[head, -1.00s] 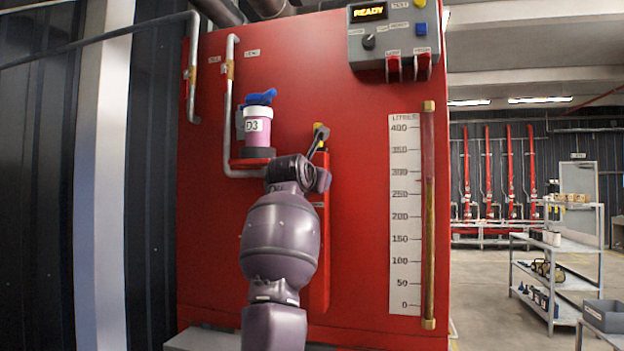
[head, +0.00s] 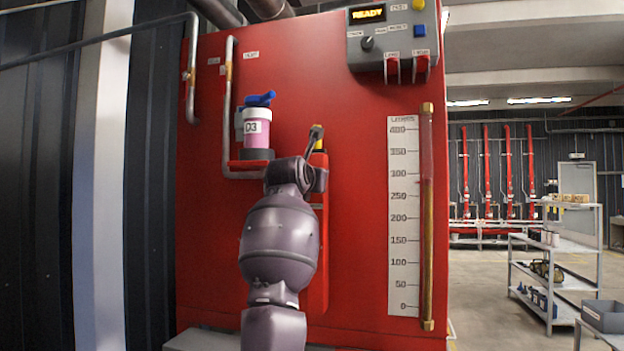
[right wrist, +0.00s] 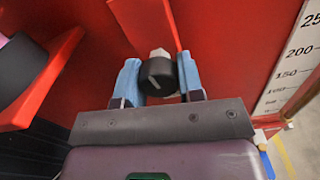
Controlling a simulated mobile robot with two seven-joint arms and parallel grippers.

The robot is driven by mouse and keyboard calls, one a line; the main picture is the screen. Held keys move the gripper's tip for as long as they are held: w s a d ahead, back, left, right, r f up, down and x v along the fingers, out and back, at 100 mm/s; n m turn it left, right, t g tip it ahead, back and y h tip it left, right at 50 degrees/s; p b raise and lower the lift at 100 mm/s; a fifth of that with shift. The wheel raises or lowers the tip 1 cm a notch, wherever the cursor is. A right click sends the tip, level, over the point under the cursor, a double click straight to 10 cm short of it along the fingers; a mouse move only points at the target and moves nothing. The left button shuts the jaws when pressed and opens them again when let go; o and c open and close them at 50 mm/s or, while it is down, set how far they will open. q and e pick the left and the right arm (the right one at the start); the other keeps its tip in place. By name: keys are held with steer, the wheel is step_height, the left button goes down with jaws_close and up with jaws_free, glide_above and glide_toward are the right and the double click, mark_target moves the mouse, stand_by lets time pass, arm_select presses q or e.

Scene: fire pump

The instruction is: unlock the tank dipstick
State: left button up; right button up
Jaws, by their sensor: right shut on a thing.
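The knob is in front of a red panel, beside a red upright strip (right wrist: 146,22). In the head view my right arm reaches up to a red upright housing (head: 318,260) on the red tank. A yellow-and-dark piece (head: 320,145) shows at the housing's top, partly behind my wrist. I cannot tell which part is the dipstick itself. My left gripper is not in view.
A pink container marked D3 (head: 257,130) with a blue top stands on a red shelf (head: 248,164) left of my wrist. A litre scale (head: 403,215) and a control box (head: 393,36) are on the tank to the right. Shelving (head: 556,262) stands farther right.

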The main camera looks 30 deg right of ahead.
steer(key=n+p, duration=0.1)
steer(key=n, duration=0.3)
steer(key=shift+r, duration=0.1)
steer(key=n+p, duration=0.1)
steer(key=n, duration=0.2)
steer(key=shift+s+d+n, duration=0.1)
steer(key=shift+n, duration=1.2)
steer(key=n+p, duration=0.1)
steer(key=n, duration=0.3)
steer(key=shift+r+n, duration=0.15)
steer(key=shift+n, duration=0.15)
steer(key=n+p, duration=0.1)
steer(key=n, duration=0.2)
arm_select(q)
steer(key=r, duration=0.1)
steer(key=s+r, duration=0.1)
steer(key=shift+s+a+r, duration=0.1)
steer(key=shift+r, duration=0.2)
arm_select(e)
steer(key=shift+n, duration=0.6)
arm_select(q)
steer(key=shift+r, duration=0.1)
arm_select(e)
steer(key=o, duration=0.9)
